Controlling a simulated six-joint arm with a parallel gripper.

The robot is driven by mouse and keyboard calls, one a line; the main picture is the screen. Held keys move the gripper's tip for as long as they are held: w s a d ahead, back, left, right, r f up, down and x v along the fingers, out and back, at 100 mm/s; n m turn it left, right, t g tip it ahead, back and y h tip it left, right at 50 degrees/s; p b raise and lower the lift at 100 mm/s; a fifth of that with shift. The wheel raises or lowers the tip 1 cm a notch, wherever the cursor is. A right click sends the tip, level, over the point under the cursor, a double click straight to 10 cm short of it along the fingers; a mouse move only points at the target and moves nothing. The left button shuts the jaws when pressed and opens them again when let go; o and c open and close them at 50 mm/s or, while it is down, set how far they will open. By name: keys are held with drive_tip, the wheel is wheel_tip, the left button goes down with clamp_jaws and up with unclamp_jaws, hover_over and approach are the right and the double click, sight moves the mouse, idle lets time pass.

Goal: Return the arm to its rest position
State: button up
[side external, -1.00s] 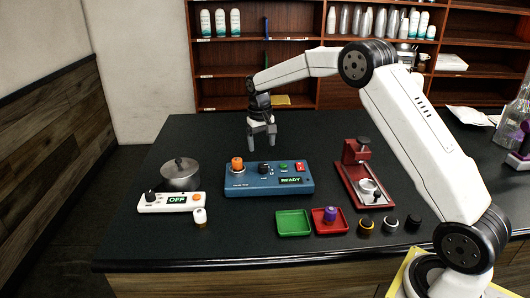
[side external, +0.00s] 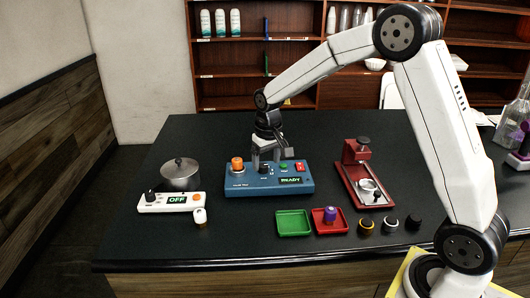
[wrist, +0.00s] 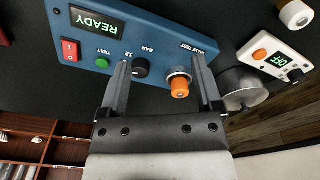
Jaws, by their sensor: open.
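My gripper (side external: 270,158) is open and empty. In the side external view it hangs pointing down just behind and above the blue valve test box (side external: 262,186). In the wrist view its two fingers (wrist: 162,85) reach over the box, with the black knob (wrist: 141,67) and orange knob (wrist: 180,88) showing between them. I cannot tell whether the fingers touch the box. The box display reads READY (side external: 291,180). A red switch (wrist: 71,50) and green button (wrist: 102,62) are on its face.
A metal pot (side external: 180,173) and a white controller (side external: 165,202) reading OFF stand at left. A red press (side external: 362,178) stands right. Green (side external: 292,224) and red (side external: 318,227) trays lie in front, a purple-topped part (side external: 331,213) in the red one. Several knobs sit beside them.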

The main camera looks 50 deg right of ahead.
drive_tip(key=s+a+f+n, duration=0.1)
drive_tip(key=s+a, duration=0.2)
drive_tip(key=s, duration=0.6)
drive_tip(key=s+a+f+n+t, duration=0.1)
drive_tip(key=s+a, duration=0.3)
drive_tip(key=s, duration=0.6)
drive_tip(key=shift+s+a+f+n+t, duration=0.25)
drive_tip(key=shift+f+n, duration=0.25)
drive_tip(key=shift+f, duration=0.25)
